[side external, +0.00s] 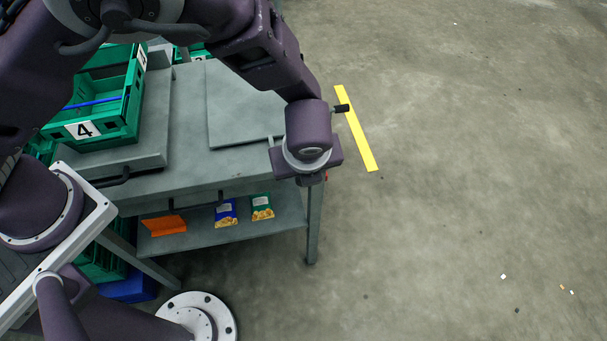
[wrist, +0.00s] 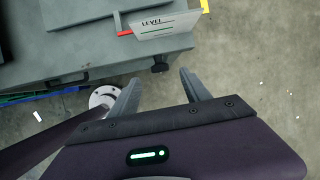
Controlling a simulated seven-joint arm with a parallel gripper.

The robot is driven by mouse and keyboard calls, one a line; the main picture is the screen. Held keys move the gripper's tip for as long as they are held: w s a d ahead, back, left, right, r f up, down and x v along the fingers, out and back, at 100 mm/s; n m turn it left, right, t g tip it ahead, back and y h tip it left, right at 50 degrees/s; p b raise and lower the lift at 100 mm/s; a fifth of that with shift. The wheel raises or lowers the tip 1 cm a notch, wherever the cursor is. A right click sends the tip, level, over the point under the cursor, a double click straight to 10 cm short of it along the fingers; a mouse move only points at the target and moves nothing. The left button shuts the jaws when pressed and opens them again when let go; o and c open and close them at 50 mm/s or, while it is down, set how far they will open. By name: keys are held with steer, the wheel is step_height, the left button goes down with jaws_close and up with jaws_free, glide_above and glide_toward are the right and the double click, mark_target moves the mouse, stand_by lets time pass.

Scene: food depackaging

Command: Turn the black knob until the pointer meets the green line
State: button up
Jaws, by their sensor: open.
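The black knob (wrist: 160,64) sticks out from the table's edge in the wrist view, below a pale panel (wrist: 177,31) marked LEVEL. A thin green line crosses that panel. My gripper (wrist: 162,75) is open and empty. Its two fingers point toward the knob, which lies between and just beyond their tips. In the side external view my wrist hides the knob and panel.
The grey table (side external: 190,185) carries a green crate (side external: 118,130) numbered 4 and a flat plate (side external: 235,105). Its lower shelf holds an orange item (side external: 163,225), a blue packet (side external: 226,213) and a green packet (side external: 262,208). A yellow strip (side external: 357,130) marks the otherwise open floor at right.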

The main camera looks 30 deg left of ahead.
steer(key=x, duration=0.7)
steer(key=shift+f, duration=0.3)
jaws_close()
